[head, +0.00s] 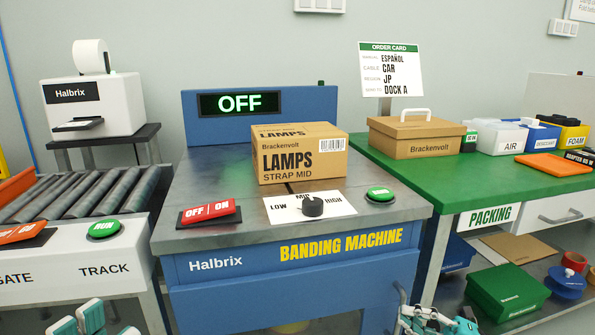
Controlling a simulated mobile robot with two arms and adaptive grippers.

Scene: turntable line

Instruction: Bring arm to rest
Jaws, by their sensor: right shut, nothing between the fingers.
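My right gripper (438,318) is at the bottom edge, right of centre, in front of the banding machine and below its top. Its fingers are shut with nothing held, and its lower part is cut off by the frame. My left gripper (92,318) shows only as teal and white parts at the bottom left, below the front of the track. Most of it is out of frame, so I cannot tell whether it is open. Both grippers appear apart from the objects on the worktops.
A cardboard lamps box (300,154) sits on the banding machine (300,262), whose display (240,103) reads OFF. A roller track (75,192) and label printer (92,106) stand left. The green packing table (455,178) holds a brown case (416,138) and trays. A green box (507,291) sits below.

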